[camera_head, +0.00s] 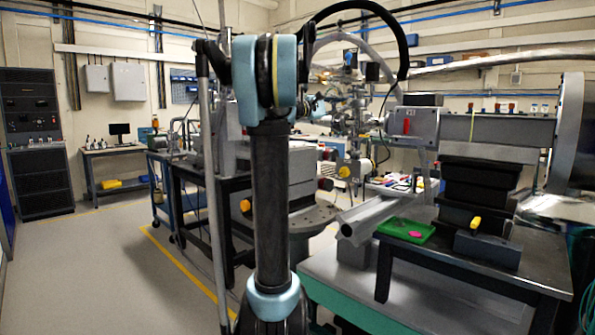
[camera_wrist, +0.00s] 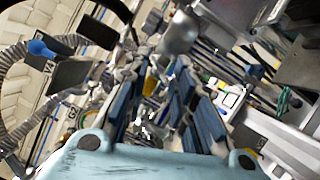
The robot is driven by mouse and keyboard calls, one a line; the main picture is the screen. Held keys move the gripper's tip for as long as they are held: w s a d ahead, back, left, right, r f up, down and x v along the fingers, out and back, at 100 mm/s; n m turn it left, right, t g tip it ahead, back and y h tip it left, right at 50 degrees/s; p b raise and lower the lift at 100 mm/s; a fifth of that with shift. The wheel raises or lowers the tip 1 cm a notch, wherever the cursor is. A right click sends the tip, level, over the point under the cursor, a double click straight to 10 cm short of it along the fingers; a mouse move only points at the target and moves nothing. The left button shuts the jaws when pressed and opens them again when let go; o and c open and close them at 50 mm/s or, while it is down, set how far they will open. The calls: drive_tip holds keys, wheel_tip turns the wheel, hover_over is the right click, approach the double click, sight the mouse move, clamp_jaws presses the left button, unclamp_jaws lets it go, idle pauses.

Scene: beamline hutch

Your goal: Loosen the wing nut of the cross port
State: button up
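My gripper (camera_wrist: 164,72) shows in the wrist view with its two blue-padded fingers spread apart. I see nothing clearly held between them. A cluster of metal vacuum fittings (camera_head: 352,98) stands behind the arm, right of the picture's middle. I cannot tell which fitting is the cross port, and its wing nut is too small or hidden to make out. In the wrist view, crowded metal parts lie beyond the fingers, and I cannot tell whether the fingers touch any.
A dark table (camera_head: 455,262) at right holds a green tray (camera_head: 392,228) and a heavy beam instrument (camera_head: 490,128). A ribbed hose (camera_wrist: 22,95) runs along the left in the wrist view. Open floor (camera_head: 115,270) lies at left, with a computer bench (camera_head: 118,152) behind.

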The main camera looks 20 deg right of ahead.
drive_tip(key=a+m+y, duration=0.1)
drive_tip(key=a+m, duration=0.3)
drive_tip(key=a, duration=1.3)
drive_tip(key=s+a+f+y, duration=0.3)
drive_tip(key=s+f, duration=0.3)
drive_tip(key=f, duration=0.4)
drive_tip(key=s+a+f+y, duration=0.3)
drive_tip(key=s+f, duration=0.3)
drive_tip(key=f, duration=0.5)
drive_tip(key=shift+s+a+f+n+t+y, duration=0.2)
drive_tip(key=shift+s+a+n+t+y, duration=0.15)
drive_tip(key=shift+y, duration=0.35)
drive_tip(key=w+d+r+n+h, duration=0.4)
drive_tip(key=w+r+h, duration=0.15)
drive_tip(key=r, duration=0.35)
drive_tip(key=w+d+r+n+h, duration=0.35)
drive_tip(key=w+r, duration=0.25)
drive_tip(key=r, duration=0.2)
drive_tip(key=shift+h, duration=0.3)
drive_tip(key=x, duration=1.6)
drive_tip(key=shift+w+d+r, duration=0.25)
drive_tip(key=shift+w+d, duration=0.05)
drive_tip(key=shift+w, duration=0.05)
drive_tip(key=shift+c, duration=0.3)
